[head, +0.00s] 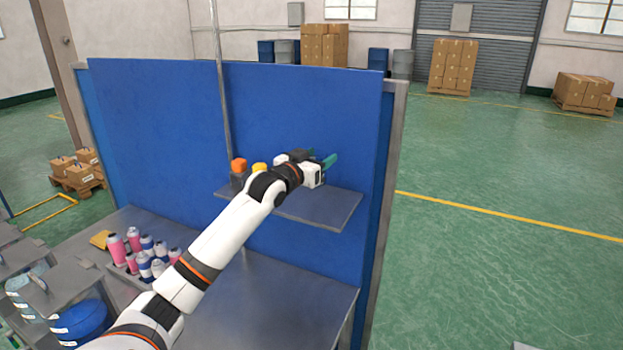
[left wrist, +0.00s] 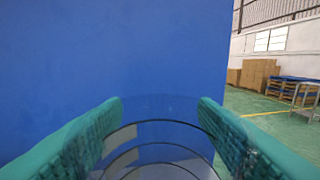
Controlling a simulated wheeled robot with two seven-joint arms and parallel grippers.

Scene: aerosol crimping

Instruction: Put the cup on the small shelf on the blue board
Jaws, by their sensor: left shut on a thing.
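My left gripper (head: 325,165) is over the small grey shelf (head: 325,210) on the blue board (head: 150,110), near the shelf's right part. In the left wrist view its two green fingers (left wrist: 160,115) are shut on a clear, see-through cup (left wrist: 160,150), one finger on each side. The cup's round rings show between the fingers. In the head view the cup is hidden by the gripper and wrist, so I cannot tell whether its base touches the shelf. My right gripper is not in view.
An orange-topped item (head: 239,166) and a yellow-topped one (head: 259,168) stand at the shelf's left end, partly behind my arm. The shelf's front right is clear. Several pink and blue-white bottles (head: 135,240) stand on the grey workbench (head: 265,300) below. A thin pole (head: 222,90) rises before the board.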

